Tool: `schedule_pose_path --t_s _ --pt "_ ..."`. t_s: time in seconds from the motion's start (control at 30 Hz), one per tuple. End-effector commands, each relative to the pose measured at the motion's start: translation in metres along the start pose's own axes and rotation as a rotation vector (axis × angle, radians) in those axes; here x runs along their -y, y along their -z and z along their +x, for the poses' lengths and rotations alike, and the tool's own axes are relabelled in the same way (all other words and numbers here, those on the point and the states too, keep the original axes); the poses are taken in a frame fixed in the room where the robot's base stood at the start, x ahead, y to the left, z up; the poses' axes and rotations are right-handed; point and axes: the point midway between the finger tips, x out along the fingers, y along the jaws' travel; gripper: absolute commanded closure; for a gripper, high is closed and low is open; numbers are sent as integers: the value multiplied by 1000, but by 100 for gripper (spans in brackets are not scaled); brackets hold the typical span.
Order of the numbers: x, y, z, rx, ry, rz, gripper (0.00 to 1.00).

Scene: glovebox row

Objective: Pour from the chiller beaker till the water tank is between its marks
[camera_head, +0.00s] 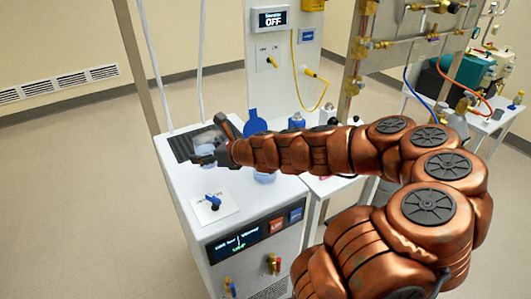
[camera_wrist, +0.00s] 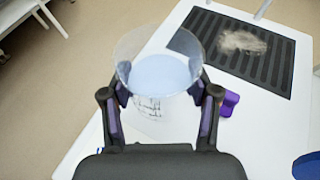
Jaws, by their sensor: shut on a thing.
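My gripper (camera_head: 207,153) is shut on a clear beaker, above the top of the white chiller cabinet (camera_head: 185,178). In the wrist view the beaker (camera_wrist: 158,108) stands between the fingers of my gripper (camera_wrist: 160,98). It holds pale blue liquid and has handwriting on its side. It looks roughly upright. A dark slatted grille (camera_wrist: 203,55) on the cabinet top lies beyond the beaker, with a pale blurred patch on it (camera_wrist: 242,42). I cannot make out a water tank or its marks for certain.
A blue-capped thing (camera_head: 253,121) stands behind my arm. The front panel display (camera_head: 237,243) has green text too small to read. A wall box (camera_head: 270,20) reads OFF. The floor to the left is clear.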

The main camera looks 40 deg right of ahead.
Motion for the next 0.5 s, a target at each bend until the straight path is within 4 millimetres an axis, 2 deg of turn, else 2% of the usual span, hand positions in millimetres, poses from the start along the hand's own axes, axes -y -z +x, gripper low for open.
schedule_pose_path --t_s 0.5 --pt "7 38 -54 -1 -73 -32 79"
